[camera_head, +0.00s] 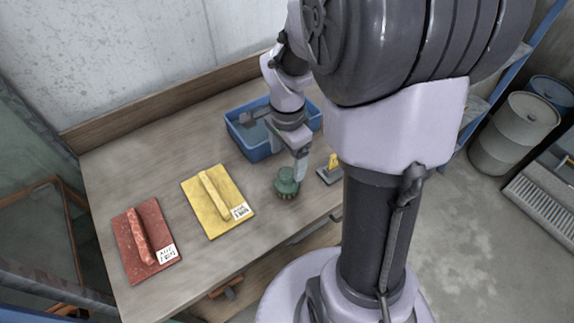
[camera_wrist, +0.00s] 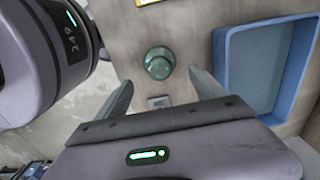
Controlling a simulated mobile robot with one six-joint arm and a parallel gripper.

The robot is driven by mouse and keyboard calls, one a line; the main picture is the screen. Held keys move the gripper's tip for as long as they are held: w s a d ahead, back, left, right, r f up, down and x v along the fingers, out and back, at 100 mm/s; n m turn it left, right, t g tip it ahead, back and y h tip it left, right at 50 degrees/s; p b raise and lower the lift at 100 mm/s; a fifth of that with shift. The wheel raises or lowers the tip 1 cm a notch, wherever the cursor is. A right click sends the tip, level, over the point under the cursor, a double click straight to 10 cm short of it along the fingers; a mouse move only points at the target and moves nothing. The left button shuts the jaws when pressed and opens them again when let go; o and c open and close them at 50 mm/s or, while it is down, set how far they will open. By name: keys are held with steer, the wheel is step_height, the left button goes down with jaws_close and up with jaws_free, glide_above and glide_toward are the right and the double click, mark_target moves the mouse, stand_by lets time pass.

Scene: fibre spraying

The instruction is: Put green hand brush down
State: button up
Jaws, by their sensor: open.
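The green hand brush (camera_head: 286,184) stands upright on the wooden table (camera_head: 160,185), near its front edge, with its bristles down. It also shows in the wrist view (camera_wrist: 159,63) as a round green top beyond and between my fingertips. My gripper (camera_head: 297,160) is open and empty, just above and behind the brush. In the wrist view my gripper's two fingers (camera_wrist: 163,85) are spread apart, with a gap on each side of the brush. No contact with the brush shows.
A blue bin (camera_head: 240,138) stands behind my gripper. A yellow-handled tool (camera_head: 331,170) lies just right of the brush. A yellow board (camera_head: 218,203) and a red board (camera_head: 147,243), each with a handle and label, lie to the left. Bare table separates them.

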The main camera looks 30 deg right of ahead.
steer(key=s+a+r+n+t+y, duration=0.1)
steer(key=s+a+r+n+t, duration=0.2)
steer(key=s+a+r+n, duration=0.2)
steer(key=s+a+r+n+t+y, duration=0.1)
steer(key=s+a+r+n+t, duration=0.1)
steer(key=s+a+r+n, duration=0.4)
steer(key=a+r+n, duration=0.2)
steer(key=a+r, duration=0.1)
steer(key=r, duration=0.1)
steer(key=shift+s+a+r+t, duration=0.15)
steer(key=shift+a+r+t, duration=0.15)
steer(key=shift+a+t, duration=0.1)
